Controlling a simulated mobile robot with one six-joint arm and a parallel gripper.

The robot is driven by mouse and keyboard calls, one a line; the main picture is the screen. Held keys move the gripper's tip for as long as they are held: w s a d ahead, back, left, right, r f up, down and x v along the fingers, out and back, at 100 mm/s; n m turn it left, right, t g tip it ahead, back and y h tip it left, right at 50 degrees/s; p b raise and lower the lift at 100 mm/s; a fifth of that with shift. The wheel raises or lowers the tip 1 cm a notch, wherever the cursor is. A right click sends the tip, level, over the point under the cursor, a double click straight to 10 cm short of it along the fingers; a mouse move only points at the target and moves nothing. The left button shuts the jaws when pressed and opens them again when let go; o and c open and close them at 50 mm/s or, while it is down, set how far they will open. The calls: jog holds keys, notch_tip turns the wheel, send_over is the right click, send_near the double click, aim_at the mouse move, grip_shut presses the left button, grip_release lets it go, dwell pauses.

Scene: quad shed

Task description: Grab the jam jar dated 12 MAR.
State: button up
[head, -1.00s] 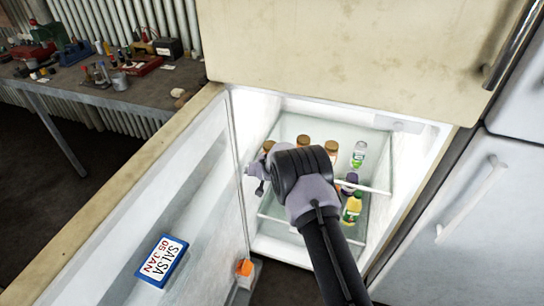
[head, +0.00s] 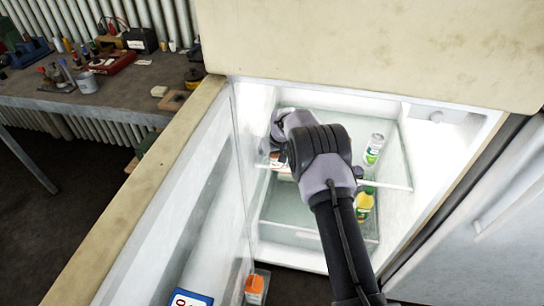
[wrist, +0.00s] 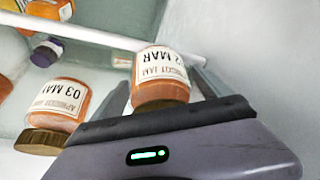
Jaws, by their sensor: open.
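In the wrist view, a jar of apricot jam (wrist: 160,68) with a brown lid appears upside down between the fingers of my open gripper (wrist: 163,86). The visible part of its date reads "2 MAR"; the first digit is cut off at the label's curve. I cannot tell whether the fingers touch it. A second apricot jam jar (wrist: 63,104), dated "03 MA" with the last letter unclear, is to its left, outside the fingers. In the head view my wrist and arm cover most of the jars on the fridge shelf, and the fingertips are hidden.
The fridge has a glass shelf. A white and green can (head: 374,149) and a yellow bottle (head: 364,206) stand right of my arm. The open door (head: 165,205) is to the left, with a blue-edged box (head: 191,298) on it. A cluttered workbench (head: 120,98) is beyond.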

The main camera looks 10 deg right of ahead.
jog(key=shift+s, duration=0.1)
jog(key=shift+r, duration=0.1)
jog(key=shift+c, duration=0.7)
grip_shut()
